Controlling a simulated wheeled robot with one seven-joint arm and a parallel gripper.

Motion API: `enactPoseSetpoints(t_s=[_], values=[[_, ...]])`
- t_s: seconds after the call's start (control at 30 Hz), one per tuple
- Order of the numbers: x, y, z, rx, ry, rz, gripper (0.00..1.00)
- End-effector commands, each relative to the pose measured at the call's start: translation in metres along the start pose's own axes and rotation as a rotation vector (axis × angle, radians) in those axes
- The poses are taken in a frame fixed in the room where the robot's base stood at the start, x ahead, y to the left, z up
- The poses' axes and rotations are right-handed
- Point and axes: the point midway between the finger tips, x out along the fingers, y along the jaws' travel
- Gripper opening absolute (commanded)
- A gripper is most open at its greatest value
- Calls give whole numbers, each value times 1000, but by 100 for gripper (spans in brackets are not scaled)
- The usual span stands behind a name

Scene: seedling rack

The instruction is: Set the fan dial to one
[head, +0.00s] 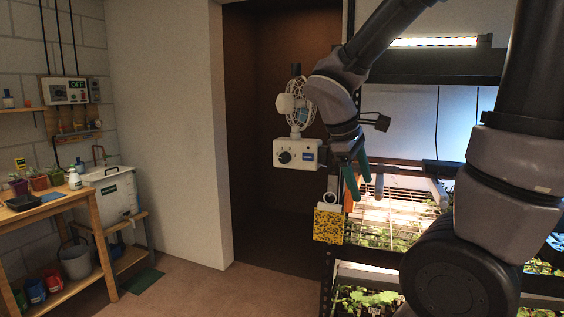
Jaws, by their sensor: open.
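A small white fan (299,108) with a round guard hangs at the rack's left post, in front of a dark doorway. Its white control box (310,146) is below the guard, with a round black dial (284,157) on the left of its front face and a blue label on the right. The dial's marks are too small to read. My gripper (359,190) is open and empty, fingers pointing down, to the right of the box and apart from it in the picture. My arm covers part of the fan's right side.
The lit seedling rack (327,265) stands right, with seedling trays and a yellow speckled card (328,225) on its post. A wooden bench (45,211) with pots and a white tank (112,195) are left. Open floor (200,292) lies between.

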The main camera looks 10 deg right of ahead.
Motion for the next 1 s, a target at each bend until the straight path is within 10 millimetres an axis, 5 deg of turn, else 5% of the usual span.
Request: enactPoseSetpoints(t_s=[0.27,0.53,0.77,1.0], values=[[4,13,-84,-766,-325,523,73],[-43,-29,-189,-1272,-552,1073,73],[-62,-53,-220,-1389,-614,1257,73],[-52,-23,-231,-1389,-617,1255,73]])
